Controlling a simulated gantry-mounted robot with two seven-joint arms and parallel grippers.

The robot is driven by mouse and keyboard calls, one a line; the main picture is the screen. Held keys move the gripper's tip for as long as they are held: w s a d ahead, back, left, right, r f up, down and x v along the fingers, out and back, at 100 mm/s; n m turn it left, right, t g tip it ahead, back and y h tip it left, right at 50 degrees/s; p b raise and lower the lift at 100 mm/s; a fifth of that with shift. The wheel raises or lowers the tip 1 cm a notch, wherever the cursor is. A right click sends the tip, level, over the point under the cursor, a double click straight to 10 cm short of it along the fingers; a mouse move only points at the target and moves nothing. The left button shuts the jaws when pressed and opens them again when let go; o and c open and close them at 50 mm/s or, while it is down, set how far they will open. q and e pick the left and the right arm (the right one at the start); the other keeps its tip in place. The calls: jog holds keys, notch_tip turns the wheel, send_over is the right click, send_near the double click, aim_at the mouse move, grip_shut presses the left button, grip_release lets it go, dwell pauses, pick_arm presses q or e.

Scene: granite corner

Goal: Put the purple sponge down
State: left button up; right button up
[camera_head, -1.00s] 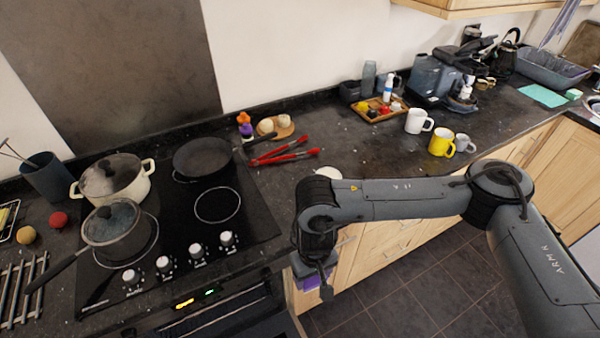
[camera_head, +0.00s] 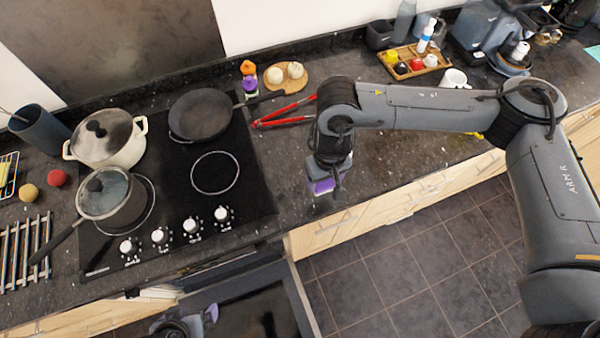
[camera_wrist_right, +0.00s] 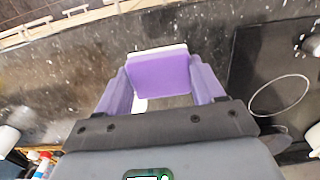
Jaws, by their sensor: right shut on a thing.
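The purple sponge (camera_head: 323,187) is held in my right gripper (camera_head: 327,178), at the front edge of the worktop just right of the hob. In the right wrist view the sponge (camera_wrist_right: 160,72) has a purple face and a pale edge, and sits between the two lavender fingers. Dark worktop shows behind it; I cannot tell whether it touches the worktop. Part of my left gripper (camera_head: 197,320) shows low in the head view, in front of the oven; its jaw opening is unclear.
The hob (camera_head: 245,185) to the left carries a frying pan (camera_head: 203,115), a cream pot (camera_head: 108,138) and a saucepan (camera_head: 112,195). Red tongs (camera_head: 285,112) lie behind my right gripper. A wooden tray (camera_head: 410,62) and a white mug (camera_head: 455,78) stand farther right.

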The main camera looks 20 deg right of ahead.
send_over(299, 181)
notch_tip(299, 181, down, 5)
jog(key=shift+s+d+f+b, duration=0.1)
jog(key=shift+s+b, duration=0.05)
jog(key=shift+b, duration=0.25)
jog(key=shift+f+b, duration=0.35)
jog(key=shift+f, duration=1.6)
jog(key=o, duration=0.9)
jog(key=shift+f, duration=0.15)
jog(key=shift+o, duration=0.2)
